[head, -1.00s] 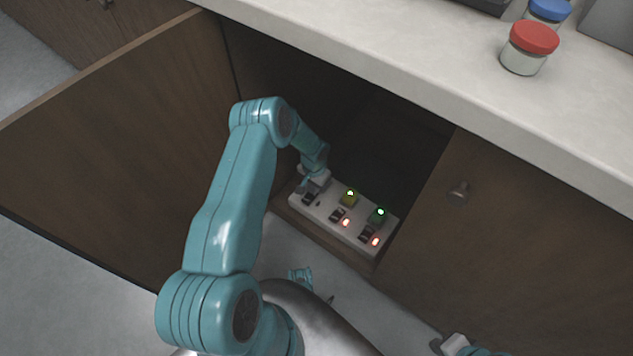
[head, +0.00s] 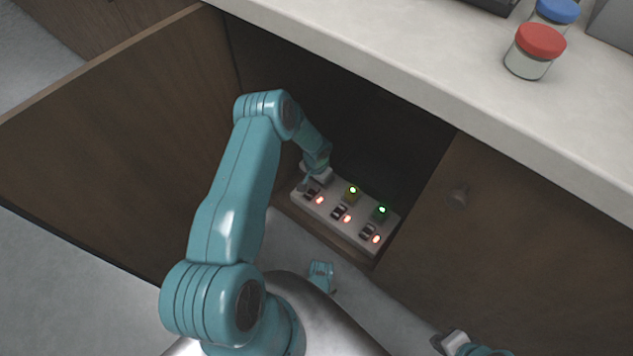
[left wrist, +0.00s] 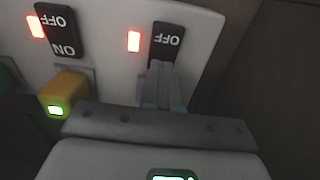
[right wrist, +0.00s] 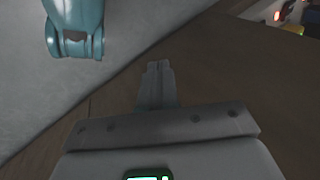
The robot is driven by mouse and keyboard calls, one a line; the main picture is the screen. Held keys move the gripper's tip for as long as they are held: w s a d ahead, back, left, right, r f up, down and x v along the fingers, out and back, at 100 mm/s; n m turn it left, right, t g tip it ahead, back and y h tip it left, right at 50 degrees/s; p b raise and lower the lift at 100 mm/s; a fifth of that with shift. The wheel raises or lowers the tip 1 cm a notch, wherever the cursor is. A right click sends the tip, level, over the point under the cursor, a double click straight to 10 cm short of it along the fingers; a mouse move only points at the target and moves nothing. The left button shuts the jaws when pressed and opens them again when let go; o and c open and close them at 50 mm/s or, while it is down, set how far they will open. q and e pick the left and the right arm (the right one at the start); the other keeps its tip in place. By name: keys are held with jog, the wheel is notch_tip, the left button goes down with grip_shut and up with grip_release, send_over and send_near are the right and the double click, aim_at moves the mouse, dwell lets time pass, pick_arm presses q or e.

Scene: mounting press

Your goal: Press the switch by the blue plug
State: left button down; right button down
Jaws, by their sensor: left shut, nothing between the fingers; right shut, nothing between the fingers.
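A white power strip (head: 350,222) lies inside the open cabinet with three dark rocker switches. The leftmost switch (head: 311,194) has a lit red lamp (head: 319,200) beside it. The same switch (left wrist: 166,42) shows its OFF end in the left wrist view, and its lamp (left wrist: 134,41) is red. My left gripper (left wrist: 163,88) is shut and empty, its tips at this switch and covering its lower end; I cannot tell if they press it. No blue plug shows; the left gripper (head: 309,184) may hide it. My right gripper (right wrist: 157,85) is shut and empty, away from the strip.
A yellow plug (head: 352,194) and a green plug (head: 381,212) sit in the strip. The open cabinet door (head: 120,140) stands left, a closed door (head: 520,240) right. The countertop (head: 420,75) overhangs, with a red-lidded jar (head: 535,50) on it.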

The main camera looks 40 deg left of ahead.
pick_arm(q)
jog(key=shift+s+r+p, duration=0.4)
jog(key=shift+s, duration=0.3)
pick_arm(e)
jog(key=shift+r, duration=0.7)
jog(key=shift+s, duration=0.1)
